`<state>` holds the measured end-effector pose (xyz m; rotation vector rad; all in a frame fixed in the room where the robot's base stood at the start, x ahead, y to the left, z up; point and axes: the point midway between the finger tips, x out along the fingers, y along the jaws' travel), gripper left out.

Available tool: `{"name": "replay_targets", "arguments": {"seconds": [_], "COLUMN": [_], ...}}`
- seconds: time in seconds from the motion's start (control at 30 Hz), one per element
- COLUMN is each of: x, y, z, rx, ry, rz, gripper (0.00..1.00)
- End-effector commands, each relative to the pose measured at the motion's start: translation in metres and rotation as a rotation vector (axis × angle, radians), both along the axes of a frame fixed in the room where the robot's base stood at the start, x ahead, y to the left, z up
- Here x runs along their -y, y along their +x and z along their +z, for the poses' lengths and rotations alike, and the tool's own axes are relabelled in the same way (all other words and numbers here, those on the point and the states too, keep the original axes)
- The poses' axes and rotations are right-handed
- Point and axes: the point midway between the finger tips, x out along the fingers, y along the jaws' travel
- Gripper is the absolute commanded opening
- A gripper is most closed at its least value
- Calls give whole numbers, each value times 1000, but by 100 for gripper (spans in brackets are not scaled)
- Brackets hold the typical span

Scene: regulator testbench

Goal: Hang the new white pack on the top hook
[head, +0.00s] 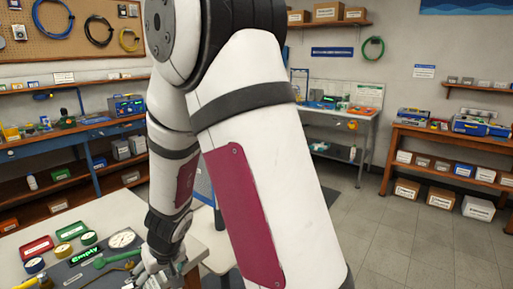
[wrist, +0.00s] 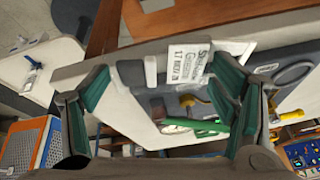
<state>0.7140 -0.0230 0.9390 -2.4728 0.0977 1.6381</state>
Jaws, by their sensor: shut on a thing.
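My gripper (wrist: 160,88) shows its two green-padded fingers in the wrist view, set wide apart. A white pack (wrist: 190,62) with black print shows between them, close to the right finger. I take it to be the thing held, but its contact with the pads is not clear. In the head view my gripper (head: 160,274) is low at the right side of the white table (head: 128,205), partly hidden by my arm. The pack cannot be made out there. I cannot pick out the top hook in either view.
A dark mat (head: 66,272) on the table carries a round gauge (head: 121,239) and a green "Empty" tag (head: 86,254). Red and green trays (head: 36,248) lie at its left. A pegboard (head: 70,28) with coiled hoses hangs at the upper left. Floor (head: 390,240) is clear at the right.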

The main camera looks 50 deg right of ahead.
Motion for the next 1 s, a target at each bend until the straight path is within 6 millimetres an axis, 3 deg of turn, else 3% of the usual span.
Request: {"name": "replay_targets", "arguments": {"seconds": [0.6, 1.0], "x": [15, 69], "y": [-3, 21], "z": [-6, 7], "rx": [20, 125], "ry": [96, 357], "rz": [-111, -364], "gripper": [50, 50]}}
